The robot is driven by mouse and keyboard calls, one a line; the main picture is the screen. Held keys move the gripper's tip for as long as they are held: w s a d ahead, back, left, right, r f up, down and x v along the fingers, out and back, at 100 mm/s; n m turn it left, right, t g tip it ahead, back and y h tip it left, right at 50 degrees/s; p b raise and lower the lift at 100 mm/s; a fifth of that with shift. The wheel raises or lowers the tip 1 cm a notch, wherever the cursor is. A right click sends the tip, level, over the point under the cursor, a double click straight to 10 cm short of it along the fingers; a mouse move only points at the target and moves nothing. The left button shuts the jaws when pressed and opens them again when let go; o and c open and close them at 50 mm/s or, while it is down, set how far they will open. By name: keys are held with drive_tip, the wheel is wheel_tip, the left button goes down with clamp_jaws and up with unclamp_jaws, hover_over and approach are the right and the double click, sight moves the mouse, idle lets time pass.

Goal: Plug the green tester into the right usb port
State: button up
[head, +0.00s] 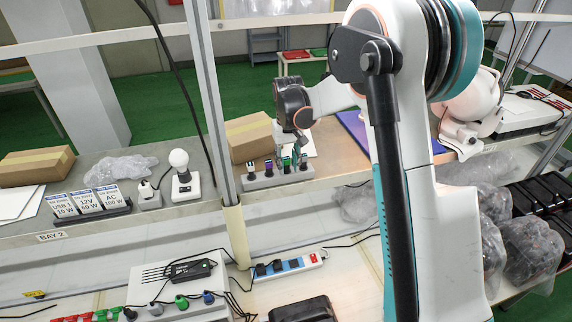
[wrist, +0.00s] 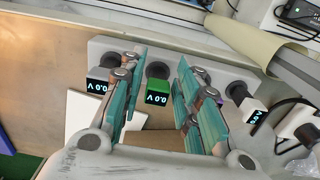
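The green tester (wrist: 157,97), its display reading 0.0 V, stands in a grey holder (wrist: 226,76) in the wrist view. My gripper (wrist: 157,62) is open, with one teal finger on each side of it and visible gaps between. In the head view my gripper (head: 294,156) reaches down over the holder (head: 262,183), and the green tester (head: 286,162) shows below it. A white strip with a blue panel (head: 288,265) lies on the lower bench. The right usb port cannot be made out.
A purple tester (wrist: 211,92), partly hidden, and a white tester (wrist: 252,108) are to the right. A cardboard box (head: 248,137) stands behind the holder. A post (head: 237,235) and loose cables are near the strip.

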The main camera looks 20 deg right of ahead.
clamp_jaws()
drive_tip(key=shift+r, duration=0.1)
drive_tip(key=shift+r+p, duration=1.15)
drive_tip(key=shift+r, duration=1.8)
drive_tip(key=shift+f, duration=0.15)
